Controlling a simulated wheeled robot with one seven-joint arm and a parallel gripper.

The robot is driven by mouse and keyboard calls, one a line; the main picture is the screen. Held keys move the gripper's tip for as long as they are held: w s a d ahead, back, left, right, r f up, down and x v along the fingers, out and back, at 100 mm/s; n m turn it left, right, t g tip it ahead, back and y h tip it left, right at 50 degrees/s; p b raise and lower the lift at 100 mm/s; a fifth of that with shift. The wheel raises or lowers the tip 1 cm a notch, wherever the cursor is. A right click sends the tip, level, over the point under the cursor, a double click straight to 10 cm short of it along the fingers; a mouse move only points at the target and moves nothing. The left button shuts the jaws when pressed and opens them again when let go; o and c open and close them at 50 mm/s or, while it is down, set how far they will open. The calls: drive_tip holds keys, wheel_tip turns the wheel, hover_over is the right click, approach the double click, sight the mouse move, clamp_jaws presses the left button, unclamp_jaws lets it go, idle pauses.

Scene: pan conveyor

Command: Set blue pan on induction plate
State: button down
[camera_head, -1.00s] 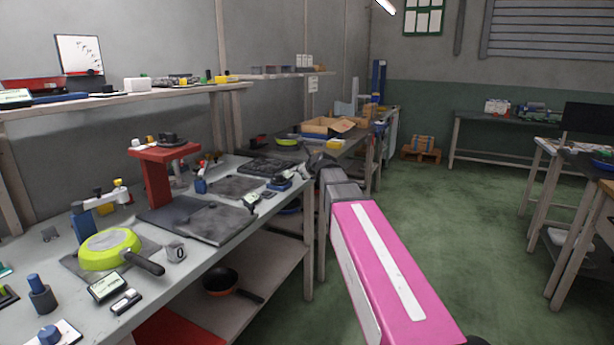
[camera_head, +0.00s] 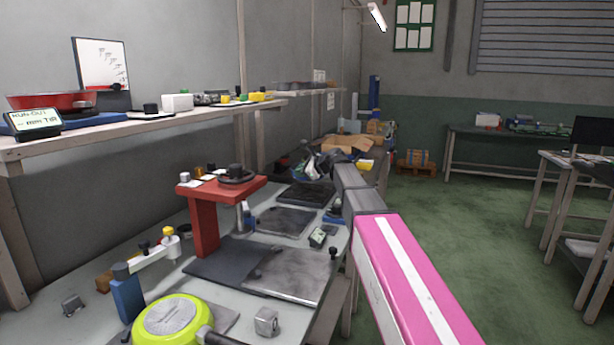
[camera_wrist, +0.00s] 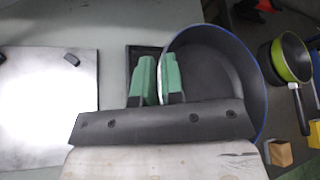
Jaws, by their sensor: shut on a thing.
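The blue pan (camera_wrist: 222,75) shows in the wrist view as a dark grey interior with a blue rim. My gripper (camera_wrist: 158,82) has green fingers either side of the pan's left wall and is shut on it. In the head view my gripper (camera_head: 318,168) is beyond my pink arm, above the far part of the bench; the pan is hard to make out there. A black plate (camera_head: 305,194) lies near it on the bench, with a grey plate (camera_head: 285,222) in front. I cannot tell for certain which flat plate is the induction plate.
A lime-green upturned pan (camera_head: 172,320), a red stand (camera_head: 205,225) and a bare metal plate (camera_head: 290,275) occupy the near bench. A small display (camera_head: 318,237) stands at its edge. Another green pan (camera_wrist: 290,58) shows at right in the wrist view.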

drive_tip(key=shift+f, duration=3.1)
drive_tip(key=c, duration=1.2)
unclamp_jaws()
drive_tip(key=shift+o, duration=0.2)
